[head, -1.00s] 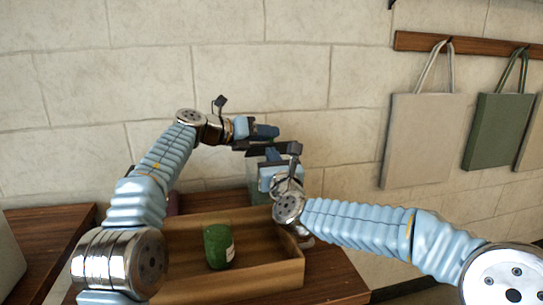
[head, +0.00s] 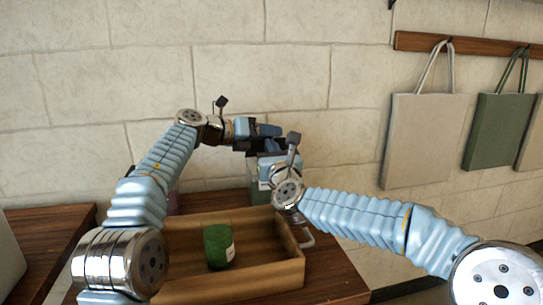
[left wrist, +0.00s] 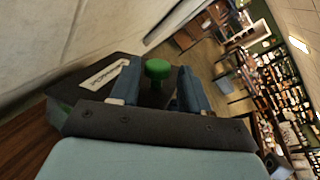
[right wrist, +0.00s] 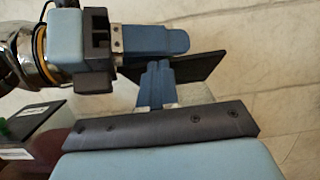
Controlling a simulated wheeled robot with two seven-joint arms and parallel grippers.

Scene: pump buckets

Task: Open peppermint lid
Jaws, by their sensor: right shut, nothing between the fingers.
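A dark lid (left wrist: 72,88) with a white label (left wrist: 103,75) and a green knob (left wrist: 157,70) shows in the left wrist view; the label's text is too small to read. My left gripper (left wrist: 158,88) is open, with the knob between its fingers in the picture; I cannot tell whether they touch it. In the right wrist view a dark slab (right wrist: 202,68), probably a lid, slants behind the fingertips. My right gripper (right wrist: 158,68) is shut and empty, just below the left gripper's fingers (right wrist: 155,42). In the head view a pale translucent bucket (head: 254,184) is mostly hidden behind the right gripper.
A wooden tray (head: 278,277) holding a green jar (head: 218,246) stands on the table in front of the buckets. Another dark-lidded container (right wrist: 45,115) is at the left in the right wrist view. A stone wall is close behind.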

